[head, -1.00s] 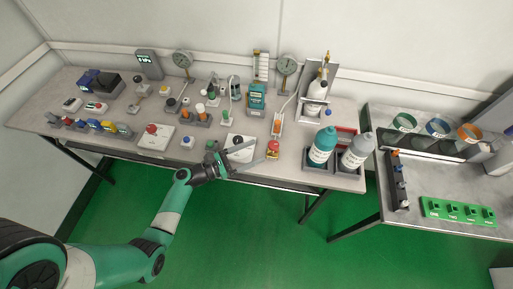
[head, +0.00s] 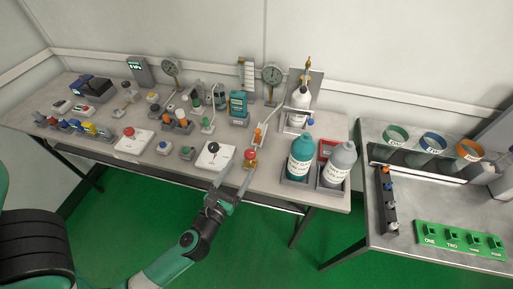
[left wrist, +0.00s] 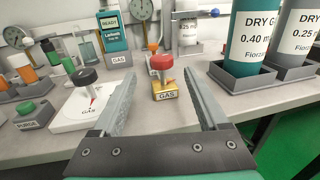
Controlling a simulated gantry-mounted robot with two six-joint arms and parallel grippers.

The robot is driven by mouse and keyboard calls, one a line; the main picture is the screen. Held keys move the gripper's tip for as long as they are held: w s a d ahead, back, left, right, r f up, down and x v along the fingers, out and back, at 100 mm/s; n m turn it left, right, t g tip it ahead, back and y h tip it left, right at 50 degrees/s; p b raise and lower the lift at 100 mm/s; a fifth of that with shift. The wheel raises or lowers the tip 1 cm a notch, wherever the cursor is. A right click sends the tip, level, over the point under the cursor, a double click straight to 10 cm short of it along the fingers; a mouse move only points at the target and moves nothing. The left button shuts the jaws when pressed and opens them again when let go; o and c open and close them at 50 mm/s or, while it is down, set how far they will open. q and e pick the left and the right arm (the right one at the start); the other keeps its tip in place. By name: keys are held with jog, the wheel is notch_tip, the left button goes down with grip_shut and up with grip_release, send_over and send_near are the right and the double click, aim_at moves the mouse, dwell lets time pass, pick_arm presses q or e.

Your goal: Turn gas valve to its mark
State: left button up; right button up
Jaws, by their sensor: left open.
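A small brass block labelled GAS with a red knob (head: 250,154) stands near the front edge of the bench. In the left wrist view this gas valve (left wrist: 165,89) is upright, ahead of the gap between my fingers. My left gripper (head: 235,174) is open and empty, fingers pointing at the valve from the bench's front side. The fingers look apart from the knob. A white plate with a black knob and a red pointer (left wrist: 80,108) lies beside the left finger. I cannot make out a mark on the valve. My right gripper is not in view.
Teal and grey bottles (head: 301,157) stand in dark trays to the right of the valve. A teal device (head: 238,105) and gauges stand behind. A green PURGE knob (left wrist: 35,111) is at left. Free room lies over the green floor in front.

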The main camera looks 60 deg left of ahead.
aim_at(252, 150)
pick_arm(q)
jog(key=x, duration=1)
jog(key=shift+w+a, duration=0.15)
jog(key=shift+w, duration=0.2)
